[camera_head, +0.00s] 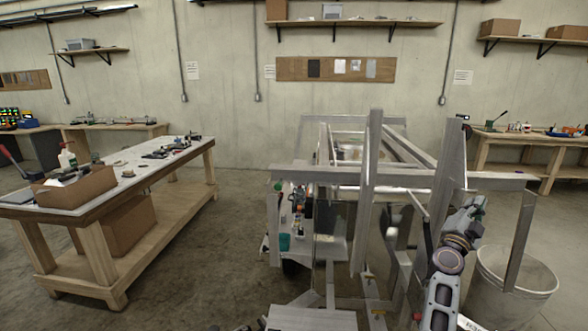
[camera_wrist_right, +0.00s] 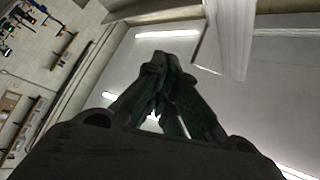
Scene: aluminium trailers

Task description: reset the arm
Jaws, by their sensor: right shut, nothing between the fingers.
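My right arm rises from the bottom right of the head view, with my right gripper (camera_head: 472,210) pointing up beside the bars of an aluminium trailer frame (camera_head: 400,178). In the right wrist view the two dark fingers of my right gripper (camera_wrist_right: 172,60) meet at their tips, with nothing held between them. Whether the gripper touches the frame cannot be told. My left gripper does not show in the head view.
A pale metal beam (camera_wrist_right: 232,40) is close to my right fingers in the wrist view. A grey bin (camera_head: 510,290) stands right of my arm. A wooden workbench (camera_head: 130,180) is at left, with open floor (camera_head: 215,260) between it and the frame.

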